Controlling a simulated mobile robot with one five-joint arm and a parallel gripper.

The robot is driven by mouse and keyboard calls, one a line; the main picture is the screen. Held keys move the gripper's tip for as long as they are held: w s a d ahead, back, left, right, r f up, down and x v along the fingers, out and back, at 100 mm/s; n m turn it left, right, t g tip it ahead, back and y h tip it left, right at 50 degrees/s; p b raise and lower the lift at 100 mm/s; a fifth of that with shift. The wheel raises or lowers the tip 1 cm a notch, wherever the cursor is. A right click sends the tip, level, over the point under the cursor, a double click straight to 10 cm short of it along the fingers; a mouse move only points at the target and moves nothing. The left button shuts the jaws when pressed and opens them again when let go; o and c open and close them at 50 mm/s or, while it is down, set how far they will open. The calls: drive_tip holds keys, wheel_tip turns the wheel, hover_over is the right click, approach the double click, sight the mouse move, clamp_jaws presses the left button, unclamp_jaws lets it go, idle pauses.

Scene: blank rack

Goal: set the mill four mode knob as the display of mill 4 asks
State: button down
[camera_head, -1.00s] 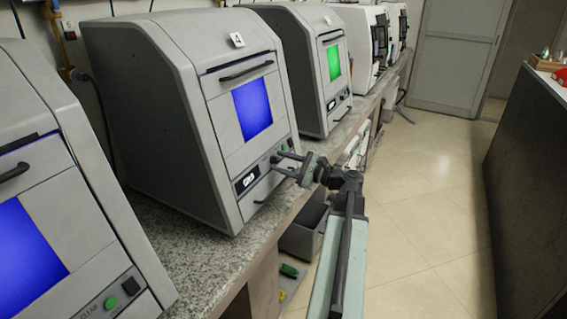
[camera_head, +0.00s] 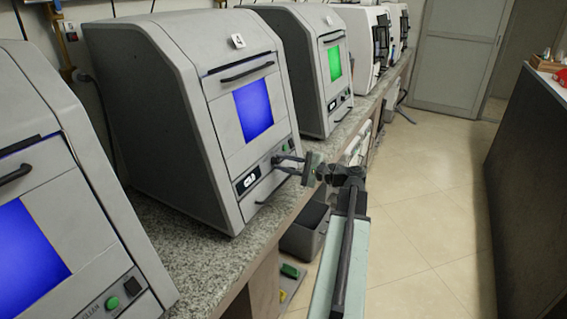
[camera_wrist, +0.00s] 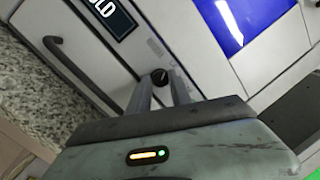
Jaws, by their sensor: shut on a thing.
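Mill 4 (camera_head: 150,90) is the grey cabinet with a "4" tag and a lit blue window, on the counter. Its small black display (camera_head: 247,181) is too blurred to read in the head view. In the wrist view, the display (camera_wrist: 108,15) shows white letters "OLD", with the start of the text cut off by the frame. The dark mode knob (camera_wrist: 160,75) sits on the front panel, with a pale pointer mark. My gripper (camera_head: 277,164) is at the panel, with its fingers shut on the knob. The fingers hide part of the knob's sides.
Another grey mill (camera_head: 60,190) with a blue window stands at the near left. A mill with a green window (camera_head: 333,65) stands beyond mill 4. The granite counter edge (camera_head: 250,252) runs below, above a grey bin (camera_head: 303,232). The tiled floor at right is clear.

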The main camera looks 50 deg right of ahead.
drive_tip(key=n, duration=0.2)
drive_tip(key=n+p, duration=0.1)
drive_tip(key=n, duration=0.1)
drive_tip(key=shift+w+d+r+g+y, duration=0.1)
drive_tip(key=shift+d+r+g+y, duration=0.05)
drive_tip(key=shift+g+y, duration=0.2)
drive_tip(key=shift+n+g+y+p, duration=0.25)
drive_tip(key=shift+n+p, duration=0.2)
drive_tip(key=shift+n, duration=1.55)
drive_tip(key=c, duration=1.2)
unclamp_jaws()
